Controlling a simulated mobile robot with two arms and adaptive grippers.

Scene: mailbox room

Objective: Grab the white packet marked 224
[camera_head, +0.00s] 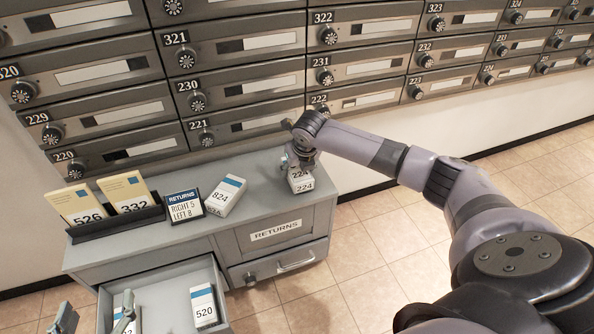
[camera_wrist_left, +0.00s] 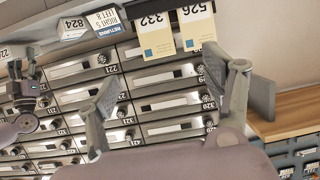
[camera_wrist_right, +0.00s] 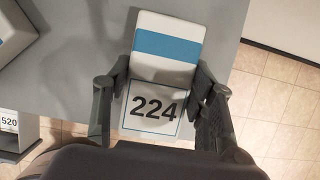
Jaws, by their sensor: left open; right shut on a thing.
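The white packet marked 224 (camera_head: 303,186) is at the right end of the grey cabinet top. It has a blue band and black digits, clear in the right wrist view (camera_wrist_right: 165,70). My right gripper (camera_head: 300,160) is shut on it, with one finger on each side in the right wrist view (camera_wrist_right: 160,92). I cannot tell whether the packet touches the top or is slightly raised. My left gripper (camera_head: 95,316) is open and empty at the lower left, near the open drawer; its spread fingers show in the left wrist view (camera_wrist_left: 172,95).
A white packet marked 824 (camera_head: 226,195) lies beside the RETURNS sign (camera_head: 185,206). Cards 526 (camera_head: 78,204) and 332 (camera_head: 128,192) stand in a dark holder. The open drawer (camera_head: 165,285) holds packet 520 (camera_head: 204,306). Numbered mailboxes (camera_head: 250,85) line the wall.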

